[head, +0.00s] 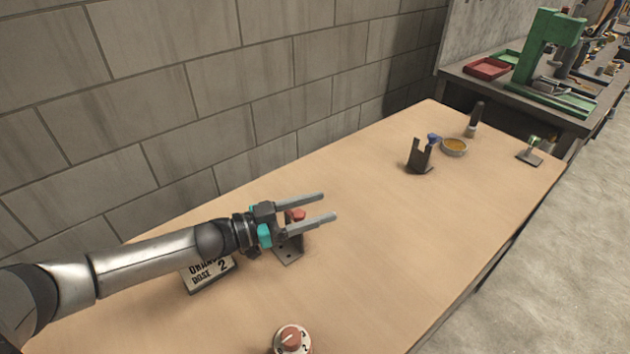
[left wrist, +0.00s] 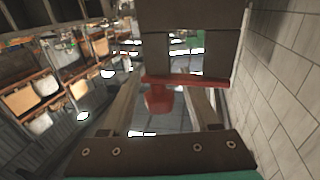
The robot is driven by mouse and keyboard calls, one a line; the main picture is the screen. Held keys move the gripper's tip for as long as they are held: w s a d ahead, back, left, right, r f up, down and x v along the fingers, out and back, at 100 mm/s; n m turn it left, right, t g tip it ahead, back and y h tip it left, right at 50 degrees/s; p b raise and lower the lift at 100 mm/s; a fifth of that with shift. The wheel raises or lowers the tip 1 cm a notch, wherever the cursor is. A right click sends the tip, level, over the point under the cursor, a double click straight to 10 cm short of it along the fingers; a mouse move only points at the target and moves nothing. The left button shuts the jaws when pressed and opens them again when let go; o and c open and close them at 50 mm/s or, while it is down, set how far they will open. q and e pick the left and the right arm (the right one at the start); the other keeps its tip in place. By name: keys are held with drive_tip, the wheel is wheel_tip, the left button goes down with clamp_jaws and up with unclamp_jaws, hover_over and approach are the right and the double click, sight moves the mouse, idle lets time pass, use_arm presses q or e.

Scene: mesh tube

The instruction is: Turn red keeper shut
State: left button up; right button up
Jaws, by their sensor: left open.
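The red keeper (head: 296,214) shows in the head view on a small dark metal bracket (head: 290,250) standing on the wooden table. My left gripper (head: 328,206) is open, its two fingers pointing right, with the keeper seen between them. In the left wrist view, the keeper is a red bar (left wrist: 190,82) lying crosswise with a red knob (left wrist: 158,101) on its left part. The knob lies between my finger lines. I cannot tell whether a finger touches it. The gripper hides part of the bracket. My right gripper is not in view.
A sign (head: 210,272) reading "DOSE 2" stands below my left arm. A dial (head: 291,338) with a red top is at the front edge. A dark holder (head: 420,157), an orange-filled dish (head: 454,147) and a small stand (head: 530,154) are at the far end. The table's middle is clear.

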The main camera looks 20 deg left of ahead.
use_arm(q)
wheel_tip(320, 180, up, 20)
drive_tip(key=p, duration=0.5)
drive_tip(key=shift+f, duration=0.2)
